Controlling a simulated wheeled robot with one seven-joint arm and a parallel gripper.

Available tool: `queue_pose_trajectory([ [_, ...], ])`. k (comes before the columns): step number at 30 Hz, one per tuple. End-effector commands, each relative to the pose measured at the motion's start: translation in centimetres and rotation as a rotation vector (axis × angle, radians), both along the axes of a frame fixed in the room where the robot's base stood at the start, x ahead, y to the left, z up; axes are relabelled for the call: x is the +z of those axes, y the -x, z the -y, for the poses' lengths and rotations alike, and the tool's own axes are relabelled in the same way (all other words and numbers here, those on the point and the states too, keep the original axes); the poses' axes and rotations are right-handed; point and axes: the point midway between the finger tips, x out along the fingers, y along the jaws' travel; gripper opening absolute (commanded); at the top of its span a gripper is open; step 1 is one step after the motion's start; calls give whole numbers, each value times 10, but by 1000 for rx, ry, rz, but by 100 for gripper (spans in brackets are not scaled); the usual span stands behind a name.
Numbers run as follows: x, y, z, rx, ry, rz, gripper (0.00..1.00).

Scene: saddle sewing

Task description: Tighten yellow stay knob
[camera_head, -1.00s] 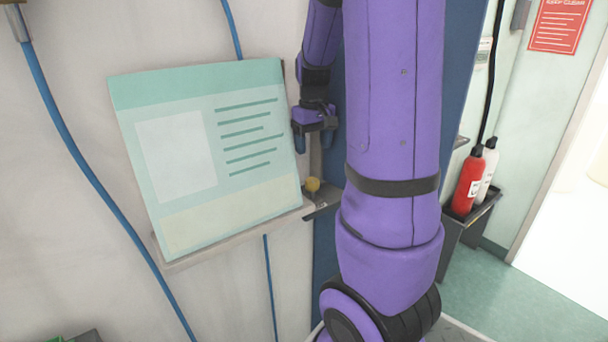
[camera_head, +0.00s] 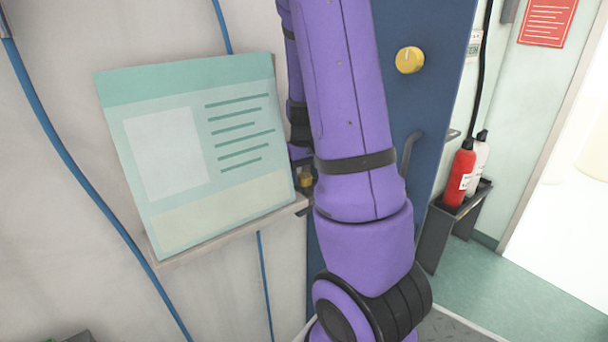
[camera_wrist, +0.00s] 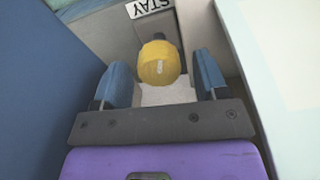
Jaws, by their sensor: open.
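The yellow stay knob (camera_wrist: 158,66) is round with a pale mark on its face. It sits below a "STAY" label (camera_wrist: 150,8) in the wrist view. My gripper (camera_wrist: 162,62) is open, with one blue finger on each side of the knob and visible gaps between. How deep the knob lies between the fingers is hard to tell. In the head view the knob (camera_head: 305,180) shows small at the end of the ledge, just below my gripper (camera_head: 300,163), which my arm partly hides.
A second yellow knob (camera_head: 410,60) and a dark handle (camera_head: 410,150) are on the blue panel (camera_head: 430,100). A tilted board (camera_head: 195,150) rests on a ledge close left of my gripper. Fire extinguishers (camera_head: 460,175) stand at the right.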

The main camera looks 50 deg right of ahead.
Motion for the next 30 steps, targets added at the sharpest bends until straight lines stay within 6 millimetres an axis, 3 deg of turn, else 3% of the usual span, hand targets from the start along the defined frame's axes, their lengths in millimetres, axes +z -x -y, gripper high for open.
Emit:
queue_pose_trajectory([
  [8,-2,0,0,-1,0,-1,67],
  [15,-2,0,0,-1,0,-1,17],
  [30,-2,0,1,-138,0,-1,17],
])
